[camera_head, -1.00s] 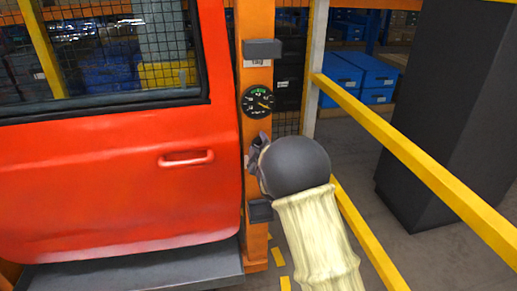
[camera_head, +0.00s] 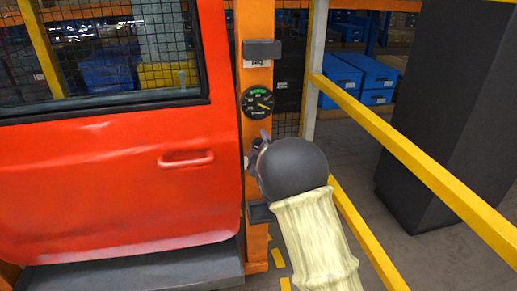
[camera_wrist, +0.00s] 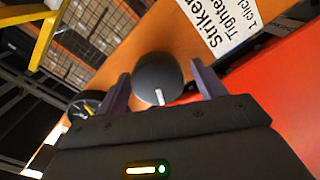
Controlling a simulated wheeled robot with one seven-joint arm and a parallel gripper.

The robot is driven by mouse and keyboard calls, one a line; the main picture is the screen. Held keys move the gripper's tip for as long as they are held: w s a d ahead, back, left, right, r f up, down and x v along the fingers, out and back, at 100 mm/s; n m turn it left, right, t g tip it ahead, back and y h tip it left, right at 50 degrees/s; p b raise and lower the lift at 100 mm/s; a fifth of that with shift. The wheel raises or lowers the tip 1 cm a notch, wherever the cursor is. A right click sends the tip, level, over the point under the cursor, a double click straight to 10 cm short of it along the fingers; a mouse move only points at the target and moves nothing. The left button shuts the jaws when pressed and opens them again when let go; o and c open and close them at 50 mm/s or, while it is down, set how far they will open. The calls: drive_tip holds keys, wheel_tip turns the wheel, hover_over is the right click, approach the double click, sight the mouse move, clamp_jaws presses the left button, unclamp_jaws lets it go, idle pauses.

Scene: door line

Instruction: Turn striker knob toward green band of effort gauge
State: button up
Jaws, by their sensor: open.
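The striker knob (camera_wrist: 158,76) is a dark round knob with a white mark, on the orange post, in the wrist view. My gripper (camera_wrist: 160,88) is open, with one finger on each side of the knob; I cannot tell whether either finger touches it. In the head view my gripper (camera_head: 254,150) is at the post, and my arm hides the knob. The effort gauge (camera_head: 257,102) is a black dial above my gripper, with a green band at its top and a yellow needle pointing to the lower right, outside the green. The gauge shows partly in the wrist view (camera_wrist: 86,106).
A red door (camera_head: 110,170) with a handle (camera_head: 186,159) stands left of the orange post (camera_head: 256,25). A yellow rail (camera_head: 420,165) and a dark pillar (camera_head: 440,110) are on the right. A white label (camera_wrist: 222,22) is beside the knob.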

drive_tip(key=shift+s, duration=0.1)
drive_tip(key=v, duration=1.7)
drive_tip(key=shift+s+d, duration=0.1)
drive_tip(key=s+d+f+m+g+h, duration=0.4)
drive_tip(key=s+d+f+m+g, duration=0.15)
drive_tip(key=d+m, duration=0.3)
drive_tip(key=s+d+f+m+g+h, duration=0.1)
drive_tip(key=s+d+f+m+g, duration=0.2)
drive_tip(key=s, duration=0.4)
drive_tip(key=s+d+f+m+g, duration=0.1)
drive_tip(key=s+d+m+g, duration=0.4)
drive_tip(key=s, duration=0.3)
wheel_tip(320, 180, up, 25)
drive_tip(key=n+g+p, duration=0.1)
drive_tip(key=p, duration=2.3)
drive_tip(key=shift+s+p, duration=0.3)
drive_tip(key=shift+p, duration=0.05)
